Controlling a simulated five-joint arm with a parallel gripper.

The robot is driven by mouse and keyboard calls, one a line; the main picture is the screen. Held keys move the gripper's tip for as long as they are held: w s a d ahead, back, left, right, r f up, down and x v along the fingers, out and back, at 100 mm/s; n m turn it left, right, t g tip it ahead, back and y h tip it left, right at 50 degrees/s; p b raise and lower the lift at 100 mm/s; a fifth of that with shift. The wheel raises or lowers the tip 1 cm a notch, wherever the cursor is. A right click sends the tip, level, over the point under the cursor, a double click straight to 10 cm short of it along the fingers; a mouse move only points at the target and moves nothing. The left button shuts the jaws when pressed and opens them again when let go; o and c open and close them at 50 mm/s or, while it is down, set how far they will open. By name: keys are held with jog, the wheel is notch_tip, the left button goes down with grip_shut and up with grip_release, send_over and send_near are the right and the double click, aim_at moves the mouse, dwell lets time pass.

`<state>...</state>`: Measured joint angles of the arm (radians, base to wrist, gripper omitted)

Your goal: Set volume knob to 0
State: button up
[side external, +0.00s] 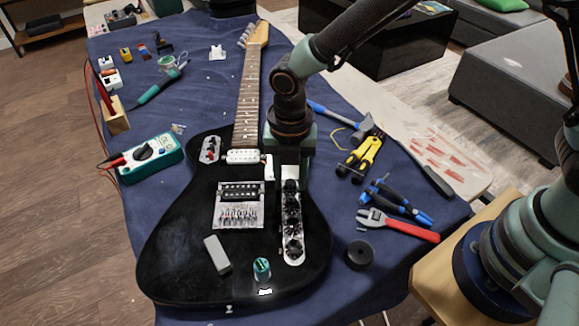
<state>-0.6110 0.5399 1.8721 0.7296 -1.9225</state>
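A black electric guitar (175,260) lies face up on a dark blue cloth, its neck pointing to the back. A long silver control plate (299,262) on the right of its body carries several dark knobs (293,247) in a row. I cannot tell which one is the volume knob or where it is set. My gripper (287,180) points down over the upper end of this plate, close to the topmost dark knob. The gripper's body and the viewing angle hide the fingertips, so their opening and any contact are unclear.
A grey block (217,254) and a teal-topped cylinder (262,268) rest on the guitar body. Pliers (362,158), a red-handled wrench (400,227) and a black roll (360,254) lie to the right. A teal multimeter (150,157) lies left.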

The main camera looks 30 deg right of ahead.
jog(key=shift+m, duration=1.2)
grip_shut()
jog(key=n, duration=0.7)
grip_release()
jog(key=shift+r, duration=0.1)
jog(key=shift+r, duration=3.45)
jog(key=shift+r, duration=3)
